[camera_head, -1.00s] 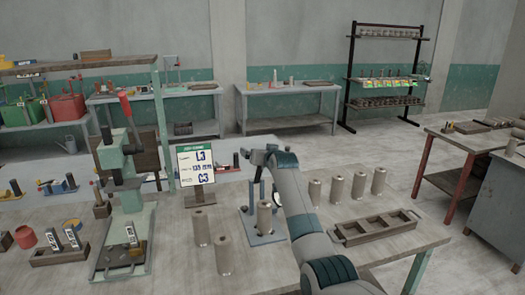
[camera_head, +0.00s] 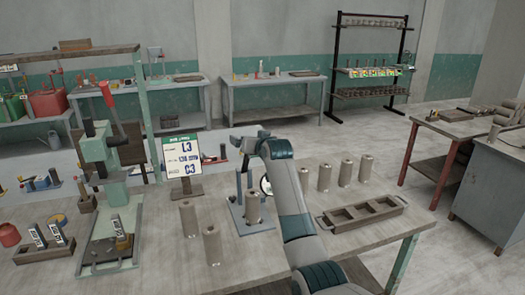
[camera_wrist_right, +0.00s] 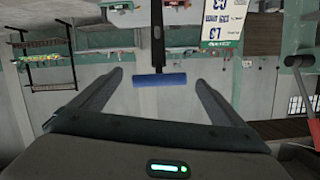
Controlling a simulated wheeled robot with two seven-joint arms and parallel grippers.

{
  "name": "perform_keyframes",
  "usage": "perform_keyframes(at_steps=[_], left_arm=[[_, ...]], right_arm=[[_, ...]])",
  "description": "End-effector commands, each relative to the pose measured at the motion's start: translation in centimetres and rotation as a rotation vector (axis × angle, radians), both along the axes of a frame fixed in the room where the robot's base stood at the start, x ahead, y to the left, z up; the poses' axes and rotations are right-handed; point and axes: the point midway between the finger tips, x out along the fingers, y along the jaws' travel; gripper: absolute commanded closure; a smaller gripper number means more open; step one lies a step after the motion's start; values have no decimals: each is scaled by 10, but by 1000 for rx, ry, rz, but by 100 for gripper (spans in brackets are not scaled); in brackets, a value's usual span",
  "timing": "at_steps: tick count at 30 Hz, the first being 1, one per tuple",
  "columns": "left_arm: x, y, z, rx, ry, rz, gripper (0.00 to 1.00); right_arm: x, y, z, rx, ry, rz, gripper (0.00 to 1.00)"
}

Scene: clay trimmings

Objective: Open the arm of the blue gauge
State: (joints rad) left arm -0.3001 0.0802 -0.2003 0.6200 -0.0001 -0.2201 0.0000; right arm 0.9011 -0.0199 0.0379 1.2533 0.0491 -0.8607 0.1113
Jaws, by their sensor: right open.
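The blue gauge (camera_head: 256,229) stands on the bench in the middle of the head view, with a blue base, an upright and a round pale dial. A grey-brown cylinder (camera_head: 253,207) stands upright on its base. My right gripper (camera_head: 243,143) is above the gauge, seen from behind my forearm. In the right wrist view, which looks upside down, my right gripper (camera_wrist_right: 159,78) is open. A blue bar (camera_wrist_right: 159,80) on a dark stem lies between its fingertips, with gaps on both sides. I cannot tell whether this bar is the gauge's arm. My left gripper is out of view.
A sign (camera_head: 182,160) stands left of the gauge, near a green press (camera_head: 105,185) with a red lever. Two cylinders (camera_head: 212,245) stand in front and several to the right. An empty compartment tray (camera_head: 362,213) lies at the bench's right.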

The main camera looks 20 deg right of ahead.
Motion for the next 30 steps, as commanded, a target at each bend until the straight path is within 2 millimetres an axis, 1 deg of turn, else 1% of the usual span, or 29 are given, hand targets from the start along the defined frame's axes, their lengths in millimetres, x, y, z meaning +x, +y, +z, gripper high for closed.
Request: perform_keyframes(at_steps=[1, 8, 21, 25, 30], left_arm=[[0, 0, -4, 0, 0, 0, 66], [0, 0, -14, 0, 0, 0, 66], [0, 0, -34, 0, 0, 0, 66], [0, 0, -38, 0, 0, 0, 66], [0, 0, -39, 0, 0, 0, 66]], right_arm=[[-6, 0, -1, 0, -2, 0, 6], [-35, -1, 6, 0, 0, 0, 6], [-96, -2, 21, -1, 4, 1, 6], [-109, -3, 26, -2, 5, 2, 6], [-118, -3, 29, -2, 6, 3, 6]])
